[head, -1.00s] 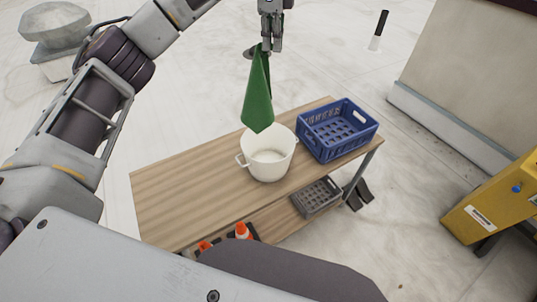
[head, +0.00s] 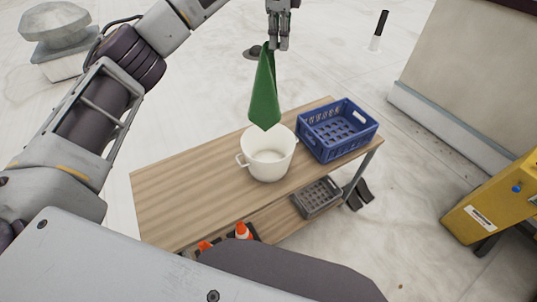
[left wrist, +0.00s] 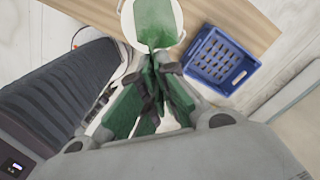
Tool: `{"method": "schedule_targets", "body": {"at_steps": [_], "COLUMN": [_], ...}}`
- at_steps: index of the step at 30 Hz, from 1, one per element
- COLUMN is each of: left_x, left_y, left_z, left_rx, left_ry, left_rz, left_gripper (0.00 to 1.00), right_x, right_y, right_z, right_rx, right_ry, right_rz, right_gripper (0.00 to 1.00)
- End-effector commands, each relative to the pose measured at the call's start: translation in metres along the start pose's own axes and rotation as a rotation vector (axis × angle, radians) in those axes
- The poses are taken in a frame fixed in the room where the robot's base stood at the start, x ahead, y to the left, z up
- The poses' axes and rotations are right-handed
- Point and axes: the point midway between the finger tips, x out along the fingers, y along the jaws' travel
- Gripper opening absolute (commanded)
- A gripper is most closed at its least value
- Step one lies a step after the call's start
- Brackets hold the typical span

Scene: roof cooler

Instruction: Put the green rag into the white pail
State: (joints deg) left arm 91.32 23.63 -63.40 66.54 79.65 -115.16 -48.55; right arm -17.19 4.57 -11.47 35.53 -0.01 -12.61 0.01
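The green rag (head: 264,98) hangs down from my left gripper (head: 277,46), which is shut on its top end. The rag's lower tip is above the white pail (head: 279,165), overlapping its back rim in the head view. The pail stands upright on the wooden table and looks empty inside. In the left wrist view the rag (left wrist: 155,22) hangs in front of the pail (left wrist: 127,22) and covers most of its opening. The gripper fingers (left wrist: 157,68) are pinched on the rag there. My right gripper is in neither view.
A blue crate (head: 327,142) stands on the table right of the pail. The wooden table (head: 180,197) is bare to the left. A grey crate (head: 316,197) and orange cones (head: 242,231) sit lower down. A yellow object (head: 497,207) stands at the right.

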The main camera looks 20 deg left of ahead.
Motion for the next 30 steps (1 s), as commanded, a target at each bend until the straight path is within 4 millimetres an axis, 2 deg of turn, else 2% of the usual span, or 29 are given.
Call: {"method": "schedule_targets", "body": {"at_steps": [17, 30], "left_x": [0.000, 0.011], "left_y": [0.000, 0.000], "left_z": [0.000, 0.000], "left_rx": [0.000, 0.000], "left_ry": [0.000, 0.000], "left_rz": [0.000, 0.000], "left_gripper": [0.00, 0.00], "right_x": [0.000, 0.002], "right_y": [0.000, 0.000], "right_z": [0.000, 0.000], "right_rx": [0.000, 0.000], "right_ry": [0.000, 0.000], "right_rz": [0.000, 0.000], "right_gripper": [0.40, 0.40]}}
